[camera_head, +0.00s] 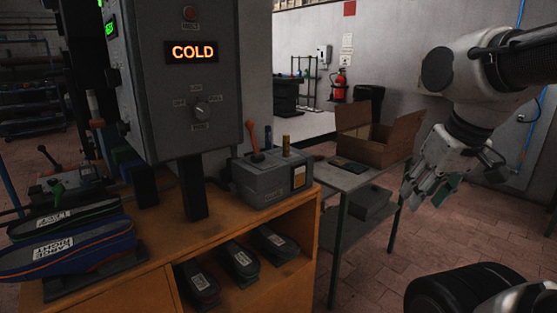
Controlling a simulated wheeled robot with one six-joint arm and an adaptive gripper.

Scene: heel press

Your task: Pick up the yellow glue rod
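A small dull-yellow rod (286,145), likely the yellow glue rod, stands upright at the back of the top of a grey box (272,180). Its lower end is hidden in or behind the box top. A blue rod (268,137) stands upright just left of it, and an orange-handled lever (256,145) stands left of that. My gripper (428,190) hangs at the right, well apart from the rod, beyond the small table.
The grey box sits on a wooden bench (235,219) beside a tall grey machine (190,85) with a lit "COLD" sign. Shoe-shaped pieces (68,245) lie at the left. A small table (345,180) with an open cardboard box (372,150) stands between bench and gripper.

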